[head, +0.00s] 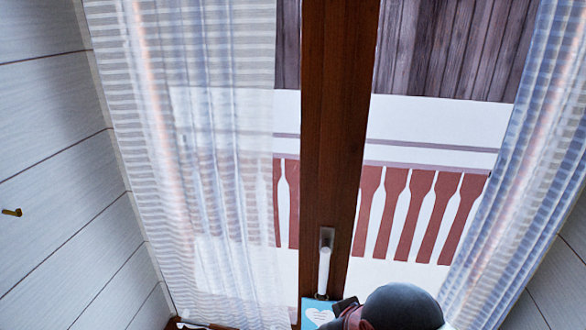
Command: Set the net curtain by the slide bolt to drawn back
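A sheer white net curtain (205,170) with horizontal stripes hangs spread over the left window pane, reaching almost to the dark wooden middle post. A second net curtain (525,165) is gathered in folds at the right side, leaving most of the right pane bare. I cannot make out a slide bolt for certain, so I cannot tell which curtain is by it. A dark rounded part, which looks like my arm, shows at the bottom right of centre. My gripper's fingers are not in view.
A white window handle (324,268) sits on the wooden post (336,120). Below it is a light blue card (318,314) with a white heart. A small brass hook (12,212) is on the left panelled wall. A brown object (190,323) shows at the bottom left, cut off.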

